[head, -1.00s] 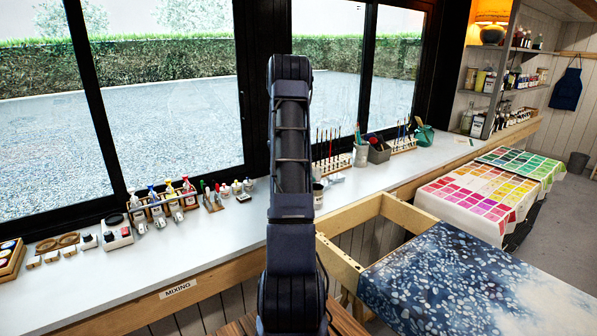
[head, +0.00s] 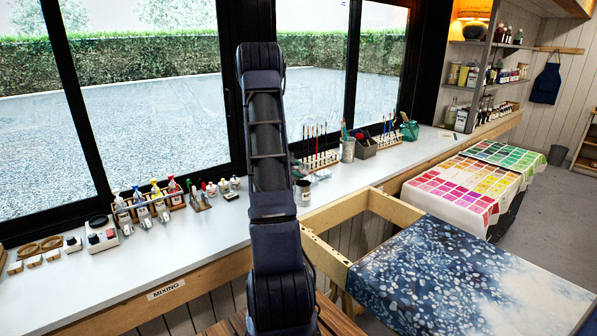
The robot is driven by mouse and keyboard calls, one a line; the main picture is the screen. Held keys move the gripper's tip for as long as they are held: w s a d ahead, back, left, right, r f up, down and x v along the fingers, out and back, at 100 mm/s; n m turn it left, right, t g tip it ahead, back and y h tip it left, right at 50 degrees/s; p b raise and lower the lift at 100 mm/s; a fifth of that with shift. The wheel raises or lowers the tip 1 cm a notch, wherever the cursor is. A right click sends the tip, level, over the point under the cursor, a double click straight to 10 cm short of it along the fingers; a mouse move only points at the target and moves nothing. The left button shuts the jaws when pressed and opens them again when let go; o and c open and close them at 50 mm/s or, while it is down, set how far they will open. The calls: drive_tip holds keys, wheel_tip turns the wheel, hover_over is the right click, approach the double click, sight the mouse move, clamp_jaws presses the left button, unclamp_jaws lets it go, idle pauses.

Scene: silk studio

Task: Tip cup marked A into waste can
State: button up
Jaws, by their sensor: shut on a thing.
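My gripper does not show in the head view; only my dark arm stands up in the middle, and whatever the gripper holds is hidden. A small dark cup or pot with a pale front (head: 303,193) stands on the counter just right of my arm; I cannot read any mark on it, so I cannot tell whether it is cup A. A grey can (head: 557,155) stands on the floor at the far right by the wall; it looks like a waste can.
The white counter (head: 150,258) runs under the windows, with squeeze bottles (head: 143,205) at the left and brush racks (head: 315,152) right of my arm. An open wooden frame (head: 345,209) and a blue patterned cloth (head: 450,275) lie at the right. Grey floor shows beyond the colour-swatch cloths (head: 460,187).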

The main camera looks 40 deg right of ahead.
drive_tip(key=shift+f+m+t+h, duration=0.2)
drive_tip(key=shift+m+t+h, duration=0.5)
drive_tip(key=shift+h, duration=0.2)
drive_tip(key=m+h, duration=0.1)
drive_tip(key=m+t+h, duration=0.1)
drive_tip(key=h, duration=0.1)
drive_tip(key=m+h, duration=0.1)
drive_tip(key=shift+s+a+m+t+h, duration=0.3)
drive_tip(key=shift+s+a+m+t, duration=0.05)
drive_tip(key=shift+a+m+t, duration=0.05)
drive_tip(key=m+h, duration=0.2)
drive_tip(key=s+a+r+m+h, duration=0.1)
drive_tip(key=m, duration=0.1)
drive_tip(key=shift+g+h, duration=0.3)
idle(1.4)
